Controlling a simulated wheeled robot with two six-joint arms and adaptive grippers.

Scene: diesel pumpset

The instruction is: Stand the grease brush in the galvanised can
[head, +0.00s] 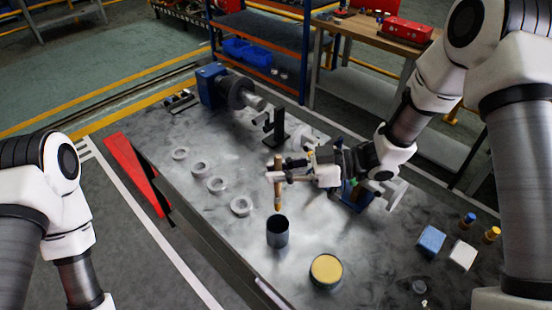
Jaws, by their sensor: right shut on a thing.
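The grease brush (278,191) hangs roughly upright, with a brown handle at the top and a yellowish lower end. My right gripper (279,177) is shut on its handle, coming in from the right. The galvanised can (278,236) is a dark grey open cylinder standing on the metal table (205,133). In the picture the brush's lower end shows just above the can's rim, and the two appear apart. The inside of the can is dark. Only my left arm shows at the left edge; its gripper is out of the frame.
A tin with a yellow top (326,270) stands right of the can. Several metal rings (241,206) lie to the left. A blue block (431,240), a white block (463,255) and small bottles stand at the right. Pump parts (235,92) sit at the back.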

